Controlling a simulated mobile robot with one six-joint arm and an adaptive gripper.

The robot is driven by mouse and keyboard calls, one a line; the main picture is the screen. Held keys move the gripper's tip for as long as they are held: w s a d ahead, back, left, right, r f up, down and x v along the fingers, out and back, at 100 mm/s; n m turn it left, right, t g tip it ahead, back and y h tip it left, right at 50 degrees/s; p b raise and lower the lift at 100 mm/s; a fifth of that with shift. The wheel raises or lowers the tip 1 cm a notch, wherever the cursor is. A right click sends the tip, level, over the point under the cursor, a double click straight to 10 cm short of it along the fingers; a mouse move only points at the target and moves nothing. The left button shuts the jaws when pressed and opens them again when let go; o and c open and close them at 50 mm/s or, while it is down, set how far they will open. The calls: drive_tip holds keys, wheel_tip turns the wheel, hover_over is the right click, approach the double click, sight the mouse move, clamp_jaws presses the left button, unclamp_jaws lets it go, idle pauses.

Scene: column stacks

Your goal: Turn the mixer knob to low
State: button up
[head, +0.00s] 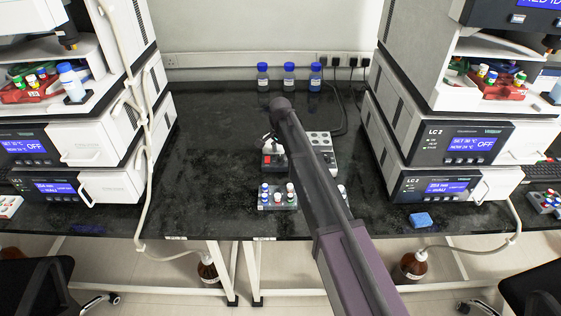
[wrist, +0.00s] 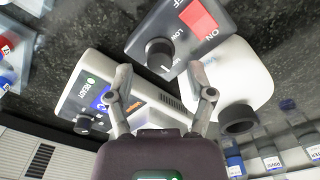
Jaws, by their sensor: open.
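The mixer is a white device with a dark front panel (wrist: 215,25) bearing a red switch and the words LOW, ON and OFF. Its black knob (wrist: 159,53) sits on that panel next to LOW; I cannot tell its exact setting. A black cup (wrist: 238,119) tops the white body. In the head view the mixer (head: 268,160) stands mid-bench with its red switch showing, and my arm partly hides it. My gripper (wrist: 164,80) is open and empty. Its fingertips appear on either side below the knob in the wrist view, apart from it.
A vial rack (head: 278,202) stands in front. Blue-capped bottles (head: 289,77) stand at the back. Instrument stacks flank both sides. The bench left of centre is clear.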

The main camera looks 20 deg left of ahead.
drive_tip(key=shift+f+b, duration=0.8)
drive_tip(key=shift+f, duration=0.3)
clamp_jaws()
